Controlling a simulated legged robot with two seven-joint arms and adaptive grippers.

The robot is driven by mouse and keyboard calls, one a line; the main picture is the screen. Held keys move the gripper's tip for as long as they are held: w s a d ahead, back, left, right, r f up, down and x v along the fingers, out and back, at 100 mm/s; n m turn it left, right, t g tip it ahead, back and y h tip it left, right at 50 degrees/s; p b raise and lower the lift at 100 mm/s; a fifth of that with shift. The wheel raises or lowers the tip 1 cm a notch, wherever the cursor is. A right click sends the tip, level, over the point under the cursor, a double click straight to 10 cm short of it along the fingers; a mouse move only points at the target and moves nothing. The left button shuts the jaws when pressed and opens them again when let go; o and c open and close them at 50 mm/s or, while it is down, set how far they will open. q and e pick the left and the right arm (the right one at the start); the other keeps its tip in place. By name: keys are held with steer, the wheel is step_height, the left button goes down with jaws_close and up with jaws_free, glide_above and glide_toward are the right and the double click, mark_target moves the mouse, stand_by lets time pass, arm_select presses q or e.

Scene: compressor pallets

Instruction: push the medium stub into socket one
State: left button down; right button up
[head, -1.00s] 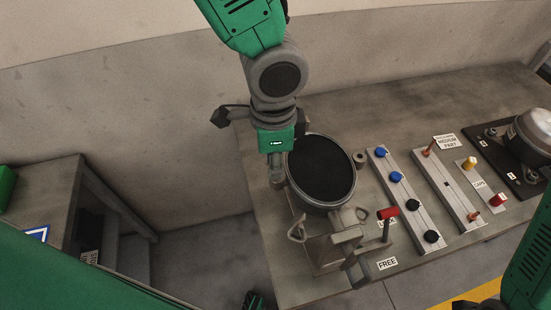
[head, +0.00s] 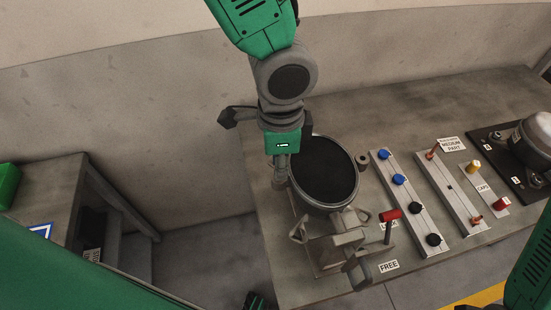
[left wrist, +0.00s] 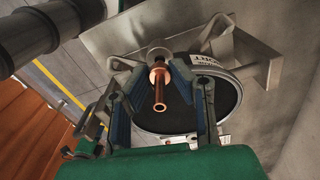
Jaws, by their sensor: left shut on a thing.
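My left gripper (head: 280,172) points down at the left edge of the dark round compressor pot (head: 322,170). In the left wrist view, a copper stub (left wrist: 159,92) with a wider collar stands between the two fingers, and the gripper is shut on it. The pot's dark top (left wrist: 165,118) lies behind the stub. The socket number is not readable. The right gripper is not clearly visible.
A clamp with a red handle (head: 390,215) stands in front of the pot, near a FREE label (head: 388,266). A grey rail (head: 463,205) holds copper stubs at its ends, with an empty hole between. Another rail (head: 413,208) carries blue and black caps. A second compressor (head: 535,135) stands at right.

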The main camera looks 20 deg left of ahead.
arm_select(q)
steer(key=shift+d, duration=0.4)
steer(key=shift+a+f, duration=0.1)
steer(key=shift+a, duration=0.2)
steer(key=shift+d+f, duration=0.2)
steer(key=shift+f, duration=0.05)
steer(key=shift+d, duration=0.1)
steer(key=shift+r, duration=0.15)
steer(key=shift+r, duration=0.2)
steer(key=shift+a, duration=0.2)
